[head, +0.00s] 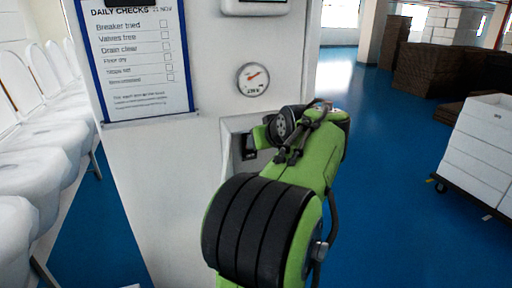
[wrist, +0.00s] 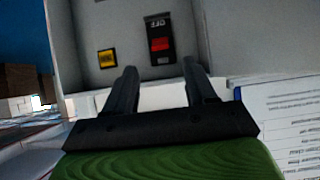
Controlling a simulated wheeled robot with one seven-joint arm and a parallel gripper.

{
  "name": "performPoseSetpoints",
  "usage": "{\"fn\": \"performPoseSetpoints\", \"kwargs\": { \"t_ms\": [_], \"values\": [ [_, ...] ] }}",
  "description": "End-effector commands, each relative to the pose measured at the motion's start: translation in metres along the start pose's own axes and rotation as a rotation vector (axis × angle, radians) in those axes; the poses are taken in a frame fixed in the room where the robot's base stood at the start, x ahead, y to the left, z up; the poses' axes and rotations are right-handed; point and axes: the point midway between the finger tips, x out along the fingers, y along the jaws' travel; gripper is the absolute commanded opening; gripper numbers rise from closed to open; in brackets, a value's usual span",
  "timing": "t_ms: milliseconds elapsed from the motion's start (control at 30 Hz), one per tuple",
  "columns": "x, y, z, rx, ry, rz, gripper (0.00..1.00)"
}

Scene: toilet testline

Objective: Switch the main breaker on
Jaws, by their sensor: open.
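The main breaker (wrist: 160,44) is a black switch with a red part and an OFF label, which appears upside down in the wrist view. It sits on a grey panel (wrist: 205,30). In the head view the black switch (head: 249,146) shows just left of my green arm, which hides most of the panel. My gripper (wrist: 156,80) is open and empty. Its two dark fingers point at the panel, below the breaker in the wrist view and apart in the picture, one to each side of it. I cannot tell the remaining gap.
A yellow button (wrist: 107,58) sits beside the breaker. A round gauge (head: 253,79) and a checklist board (head: 137,60) are on the white cabinet. White toilets (head: 40,150) line the left. A cart of white boxes (head: 482,150) stands right; blue floor (head: 400,200) between is clear.

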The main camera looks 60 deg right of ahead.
Motion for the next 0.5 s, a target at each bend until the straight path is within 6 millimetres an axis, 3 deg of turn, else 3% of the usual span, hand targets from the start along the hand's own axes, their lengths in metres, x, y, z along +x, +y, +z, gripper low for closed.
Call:
{"fn": "performPoseSetpoints", "kwargs": {
  "t_ms": [100, 200, 500],
  "values": [
    [-0.031, 0.001, -0.001, -0.001, 0.003, 0.003, 0.55],
    [-0.049, 0.0, -0.001, 0.0, 0.002, 0.002, 0.55],
    [-0.061, 0.0, -0.001, 0.0, -0.001, 0.0, 0.55]
  ]
}}
